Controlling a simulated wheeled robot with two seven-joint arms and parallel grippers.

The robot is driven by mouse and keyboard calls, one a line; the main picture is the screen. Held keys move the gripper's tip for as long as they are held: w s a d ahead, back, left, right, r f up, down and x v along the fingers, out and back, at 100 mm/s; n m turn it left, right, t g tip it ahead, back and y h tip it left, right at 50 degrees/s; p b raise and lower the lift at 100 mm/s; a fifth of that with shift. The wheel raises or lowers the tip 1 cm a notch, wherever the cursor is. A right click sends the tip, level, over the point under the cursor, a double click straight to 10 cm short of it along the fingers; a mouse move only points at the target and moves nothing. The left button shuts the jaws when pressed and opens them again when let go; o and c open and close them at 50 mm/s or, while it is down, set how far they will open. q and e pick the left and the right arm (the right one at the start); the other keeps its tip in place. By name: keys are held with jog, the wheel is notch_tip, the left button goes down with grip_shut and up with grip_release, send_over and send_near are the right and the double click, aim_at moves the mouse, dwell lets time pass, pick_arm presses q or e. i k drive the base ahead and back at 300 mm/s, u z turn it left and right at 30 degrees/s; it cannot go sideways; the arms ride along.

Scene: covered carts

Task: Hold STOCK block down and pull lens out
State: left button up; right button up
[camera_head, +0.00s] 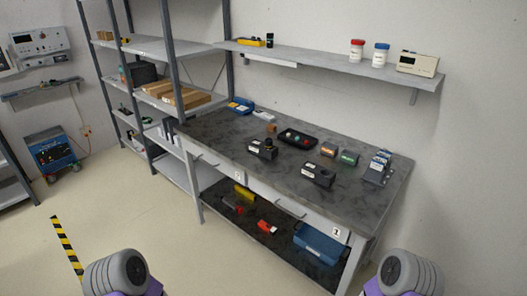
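A dark block (260,151) with a small white label stands on the grey workbench (225,140), left of its middle. A short dark upright piece (269,142), possibly the lens, sits in its top. A second dark block (318,175) with a white label and a round opening lies near the bench's front edge. The labels are too small to read, so I cannot tell which block is STOCK. My grippers are not in view; only rounded grey parts of my arms show at the bottom edge, well short of the bench.
A black tray (298,138) with small coloured pieces, an orange-topped box (328,149), a green box (349,158) and a blue-grey device (378,168) stand on the bench. A wall shelf (330,64) hangs above. Open floor lies in front, with a striped strip (66,245) at left.

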aim_at(268, 142)
jog(key=u, duration=0.3)
jog(key=k, duration=0.95)
jog(key=u, duration=1.25)
jog(key=i, duration=1.9)
jog(key=z, duration=1.15)
jog(key=i, duration=1.1)
jog(key=z, duration=1.2)
